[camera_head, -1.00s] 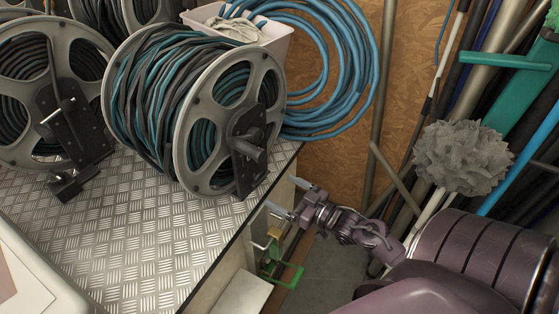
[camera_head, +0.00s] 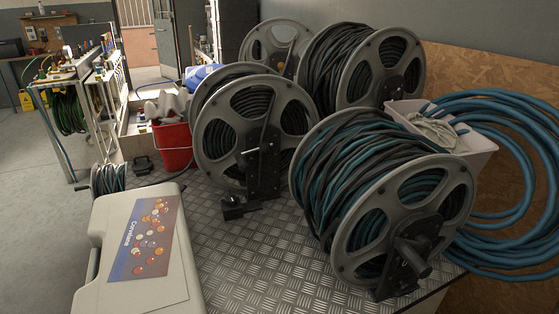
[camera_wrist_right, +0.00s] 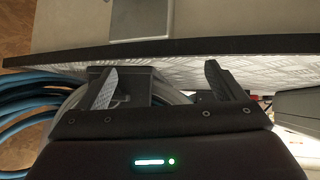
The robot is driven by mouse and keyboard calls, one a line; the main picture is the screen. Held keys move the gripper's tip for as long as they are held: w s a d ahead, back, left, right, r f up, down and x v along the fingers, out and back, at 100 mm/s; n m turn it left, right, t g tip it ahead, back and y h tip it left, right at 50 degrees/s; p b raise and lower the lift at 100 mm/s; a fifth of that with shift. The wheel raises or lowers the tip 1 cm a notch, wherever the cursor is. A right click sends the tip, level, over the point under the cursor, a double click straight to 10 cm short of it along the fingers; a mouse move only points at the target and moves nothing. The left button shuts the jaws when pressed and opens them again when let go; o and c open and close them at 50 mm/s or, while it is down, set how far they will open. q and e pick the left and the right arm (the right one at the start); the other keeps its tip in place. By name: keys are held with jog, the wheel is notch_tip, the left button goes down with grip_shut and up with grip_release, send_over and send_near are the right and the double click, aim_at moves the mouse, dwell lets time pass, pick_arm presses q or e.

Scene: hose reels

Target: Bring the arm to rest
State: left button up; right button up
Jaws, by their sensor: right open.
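My right gripper (camera_wrist_right: 160,90) shows in the right wrist view with its two fingers spread apart and nothing between them. Behind the fingers is the dark edge of the metal-topped bench (camera_wrist_right: 275,70). Neither arm shows in the head view now, and my left gripper is in no current view. The nearest hose reel (camera_head: 390,200), wound with black and teal hose, stands on the tread-plate bench (camera_head: 245,260) in the head view.
More reels stand behind, including one at the middle (camera_head: 255,130) and a large one (camera_head: 365,65). A pale case (camera_head: 90,255), a red bucket (camera_head: 175,150) and a white bin (camera_head: 475,155) are on or by the bench. Blue hose coils (camera_head: 525,110) hang at the right. Floor (camera_head: 35,240) is open at left.

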jog(key=s+a+r+g, duration=0.3)
jog(key=s, duration=0.3)
jog(key=s+a+r+g, duration=0.2)
jog(key=s+a+g, duration=0.1)
jog(key=s, duration=0.3)
notch_tip(320, 180, down, 26)
jog(key=g+p, duration=0.2)
jog(key=s+d+f+p, duration=0.1)
jog(key=s+d+f, duration=0.1)
jog(key=s+f, duration=0.7)
jog(key=s+d+f+g+p, duration=0.1)
jog(key=s+d+f, duration=0.1)
jog(key=s+f, duration=0.7)
jog(key=s, duration=0.3)
jog(key=shift+s+a+r, duration=0.1)
jog(key=shift+a, duration=0.4)
